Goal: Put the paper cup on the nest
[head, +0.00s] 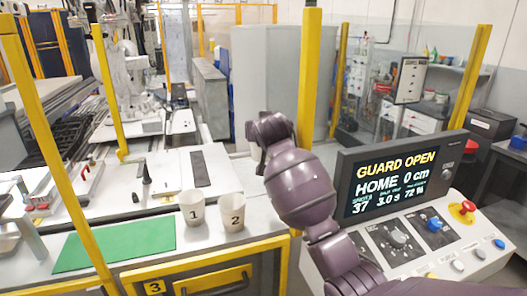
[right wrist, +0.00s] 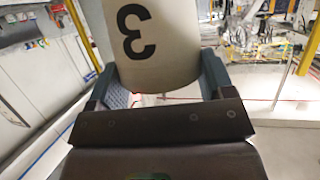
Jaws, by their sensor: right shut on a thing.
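Two pale paper cups stand upright side by side on the table, cup 1 (head: 192,210) on the left and cup 2 (head: 232,212) on the right. My right gripper (head: 262,160) is raised above and to the right of them. In the right wrist view, its blue-grey fingers (right wrist: 160,82) are shut on a paper cup marked 3 (right wrist: 150,35). That cup is hidden behind my gripper and arm in the head view. I cannot tell which thing is the nest. My left gripper is not in view.
A green mat (head: 115,243) lies left of the cups. A yellow post (head: 309,90) stands close behind my right arm, and another (head: 108,95) stands at the left. A control panel with a screen (head: 400,178) is at the right. A dark strip (head: 200,168) lies behind the cups.

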